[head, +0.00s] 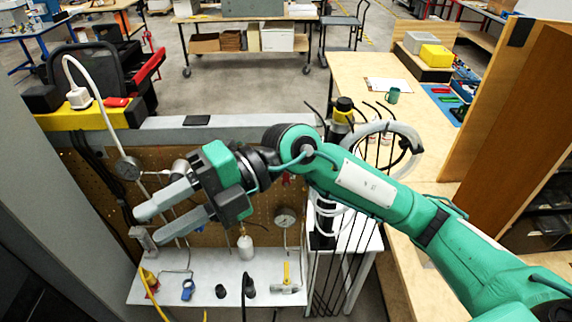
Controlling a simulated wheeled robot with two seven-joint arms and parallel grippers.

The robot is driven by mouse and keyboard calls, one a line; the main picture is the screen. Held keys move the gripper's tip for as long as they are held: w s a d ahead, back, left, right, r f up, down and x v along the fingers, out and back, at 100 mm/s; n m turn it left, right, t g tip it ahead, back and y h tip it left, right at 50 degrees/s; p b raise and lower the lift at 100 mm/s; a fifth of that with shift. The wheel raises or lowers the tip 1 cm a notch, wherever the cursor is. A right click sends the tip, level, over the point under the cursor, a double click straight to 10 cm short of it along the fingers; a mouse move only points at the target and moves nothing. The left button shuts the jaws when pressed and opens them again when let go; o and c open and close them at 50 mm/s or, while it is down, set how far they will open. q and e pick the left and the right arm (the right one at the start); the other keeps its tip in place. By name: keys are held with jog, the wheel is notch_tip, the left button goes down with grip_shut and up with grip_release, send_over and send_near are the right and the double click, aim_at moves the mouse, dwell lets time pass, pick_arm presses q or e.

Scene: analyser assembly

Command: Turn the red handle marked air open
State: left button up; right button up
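My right gripper (151,224) reaches in from the right across the pegboard panel (262,200). Its two grey fingers are apart with nothing visible between them. The fingertips are at the panel's left side, near a small grey fitting (143,238). A small red part (287,180) shows on the panel just below my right arm, partly covered by it. A yellow and red piece (150,281) is at the left of the white shelf below the gripper. I cannot read any air label, nor tell which red part bears it. My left gripper is not in view.
The white shelf (215,264) carries a blue-handled valve (188,289) and a yellow-handled one (286,274). Gauges (285,217) and pipes stand out from the panel. A white hose (101,105) hangs at the left. Black rods and a wooden bench (350,75) are at the right.

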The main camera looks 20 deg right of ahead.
notch_tip(320, 180, down, 4)
jog(key=w+d+t+h, duration=0.2)
jog(key=w+d+h, duration=0.1)
jog(key=h, duration=0.2)
jog(key=m+t+h+p, duration=0.6)
jog(key=t+h, duration=0.1)
jog(key=h, duration=0.5)
send_over(286, 185)
notch_tip(286, 185, down, 9)
jog(key=shift+w+d+f, duration=0.1)
jog(key=shift+w+f, duration=0.15)
jog(key=shift+f, duration=0.35)
jog(key=shift+c, duration=0.5)
grip_shut()
